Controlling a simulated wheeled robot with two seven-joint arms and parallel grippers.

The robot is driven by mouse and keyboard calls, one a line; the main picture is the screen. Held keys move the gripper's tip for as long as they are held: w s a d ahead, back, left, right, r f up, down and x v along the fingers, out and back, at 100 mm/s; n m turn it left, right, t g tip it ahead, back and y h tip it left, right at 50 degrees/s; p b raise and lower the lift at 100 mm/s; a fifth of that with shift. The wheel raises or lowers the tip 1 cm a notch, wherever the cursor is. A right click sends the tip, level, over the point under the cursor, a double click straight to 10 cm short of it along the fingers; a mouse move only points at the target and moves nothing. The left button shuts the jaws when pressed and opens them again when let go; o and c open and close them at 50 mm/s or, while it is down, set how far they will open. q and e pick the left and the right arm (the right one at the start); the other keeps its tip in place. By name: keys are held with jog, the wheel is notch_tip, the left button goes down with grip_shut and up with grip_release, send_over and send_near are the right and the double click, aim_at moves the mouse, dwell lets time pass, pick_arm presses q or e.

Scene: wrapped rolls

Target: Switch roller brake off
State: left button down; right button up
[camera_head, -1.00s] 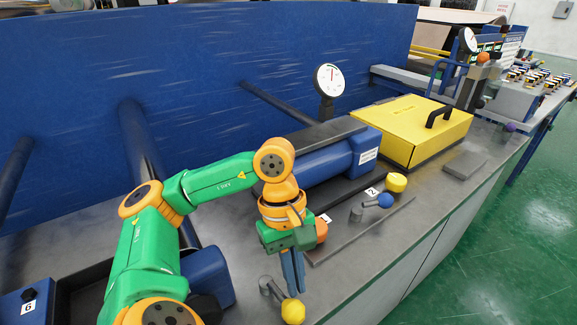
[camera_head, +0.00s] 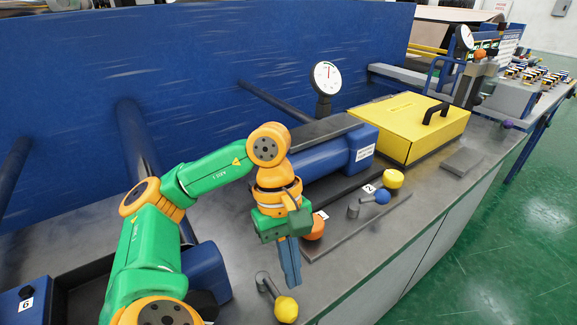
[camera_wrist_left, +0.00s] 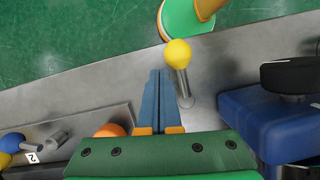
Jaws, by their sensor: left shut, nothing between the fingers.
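A lever with a yellow ball knob (camera_head: 286,309) stands on a short metal post near the front of the grey bench. It also shows in the left wrist view (camera_wrist_left: 178,53), with its metal rod running down beside the fingers. My left gripper (camera_head: 294,282) points down just behind and above this knob, with its blue fingers together and nothing between them. In the left wrist view the fingers (camera_wrist_left: 160,78) lie just left of the rod; whether they touch it, I cannot tell. A second lever with a blue knob (camera_head: 383,196) stands further right, by the label 2. My right gripper is not in view.
An orange knob (camera_head: 314,228) and a yellow knob (camera_head: 393,179) sit along the bench. A round gauge (camera_head: 326,78), a blue roller housing (camera_head: 325,158) and a yellow case (camera_head: 408,128) stand behind. The bench's front edge is close to the yellow-knob lever.

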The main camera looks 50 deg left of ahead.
pick_arm(q)
jog(key=p+v, duration=0.1)
jog(key=v, duration=0.1)
jog(key=p+v, duration=0.1)
jog(key=v, duration=0.2)
jog(key=shift+s+a+r, duration=0.1)
jog(key=shift+a, duration=0.35)
jog(key=shift+r, duration=0.1)
